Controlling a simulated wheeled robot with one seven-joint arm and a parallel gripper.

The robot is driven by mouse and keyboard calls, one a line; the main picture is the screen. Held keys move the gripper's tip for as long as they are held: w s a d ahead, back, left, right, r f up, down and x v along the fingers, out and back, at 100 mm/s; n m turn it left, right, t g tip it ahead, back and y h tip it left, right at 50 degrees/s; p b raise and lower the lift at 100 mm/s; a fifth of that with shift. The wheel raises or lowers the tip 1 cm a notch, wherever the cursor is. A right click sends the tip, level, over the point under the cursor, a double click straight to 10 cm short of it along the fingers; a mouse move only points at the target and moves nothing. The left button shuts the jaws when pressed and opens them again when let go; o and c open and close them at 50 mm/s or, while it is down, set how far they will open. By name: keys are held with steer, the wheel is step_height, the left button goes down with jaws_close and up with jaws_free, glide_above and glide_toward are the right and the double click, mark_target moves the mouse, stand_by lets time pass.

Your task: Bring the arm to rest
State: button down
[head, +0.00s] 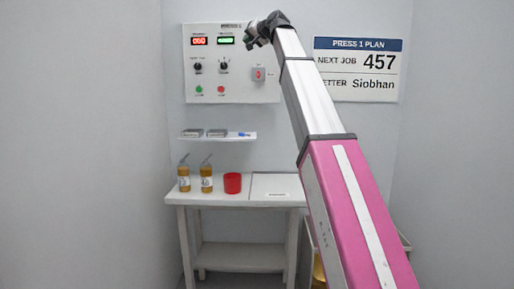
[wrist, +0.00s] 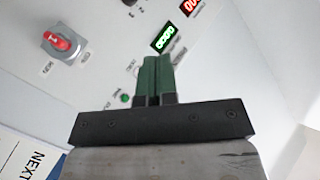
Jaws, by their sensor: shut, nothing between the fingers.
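My gripper (head: 256,36) is at the end of my extended arm, raised in front of the top right part of the control panel (head: 207,82). In the wrist view my gripper (wrist: 154,66) shows its two green fingers pressed together, with nothing between them. The panel fills much of the wrist view, with a red rotary switch (wrist: 61,42) on a grey plate at the left and a green lit display (wrist: 164,40) just beyond the fingertips. I cannot tell how close the fingertips are to the panel.
A small shelf (head: 219,138) holds grey boxes and a blue item. Below, a white table (head: 235,204) carries two amber bottles (head: 206,181) and a red cup (head: 232,183). A plan sign (head: 357,69) hangs at the right. Walls close in on both sides.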

steer(key=w+d+f+m+g+h, duration=0.1)
steer(key=w+d+f+h, duration=0.1)
steer(key=f, duration=1.3)
steer(key=w+d+f+g+h, duration=0.1)
steer(key=d+f, duration=0.2)
steer(key=f, duration=1.2)
steer(key=s+d+f+g+h, duration=0.2)
steer(key=s+d+f, duration=0.1)
steer(key=f, duration=1)
steer(key=s+d+f+g+h, duration=0.1)
steer(key=s+d+f, duration=0.15)
steer(key=f, duration=1.05)
steer(key=s+d+f+g+h, duration=0.1)
steer(key=s+d+f, duration=0.1)
steer(key=s+f, duration=0.35)
steer(key=s+d+f+g+h, duration=0.1)
steer(key=s+d+f, duration=0.1)
steer(key=f, duration=0.6)
steer(key=s+d+f+g, duration=0.1)
steer(key=s+d+f, duration=0.1)
steer(key=s+f, duration=0.35)
steer(key=s+d+f+g+h, duration=0.1)
steer(key=s+d+f+g, duration=0.1)
steer(key=s+f, duration=0.6)
steer(key=s+d+f+g+h, duration=0.1)
steer(key=s+d+f, duration=0.3)
steer(key=s+f, duration=0.5)
steer(key=shift+s+d+f+g+h, duration=0.2)
steer(key=shift+g+h, duration=0.1)
steer(key=shift+g, duration=0.1)
